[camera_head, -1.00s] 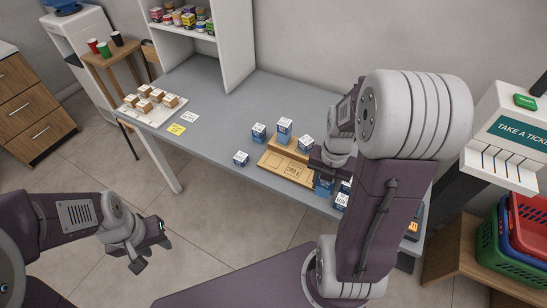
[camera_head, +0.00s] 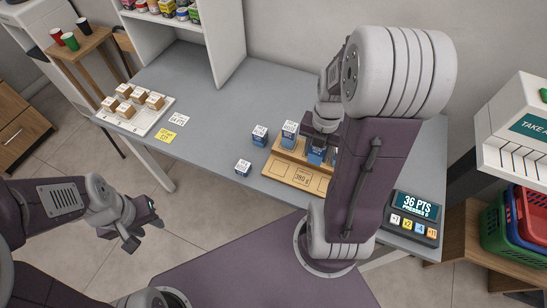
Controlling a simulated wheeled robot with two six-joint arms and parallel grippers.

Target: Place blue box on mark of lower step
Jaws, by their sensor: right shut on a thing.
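A wooden two-step stand (camera_head: 283,169) sits on the grey counter, its lower step at the front with a printed mark (camera_head: 301,177). My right gripper (camera_head: 320,140) is shut on a blue box (camera_head: 316,155) with a white top, at the stand's right part, near the upper step. The arm partly hides this gripper, and I cannot tell whether the box touches the stand. Another blue box (camera_head: 289,134) stands on the upper step. My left gripper (camera_head: 143,232) is open and empty, off the counter's front.
A white tray of brown boxes (camera_head: 137,116), a yellow note (camera_head: 167,135) and a white card (camera_head: 179,119) lie on the left counter. A points display (camera_head: 414,218) stands at the right. My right arm hides the counter right of the stand.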

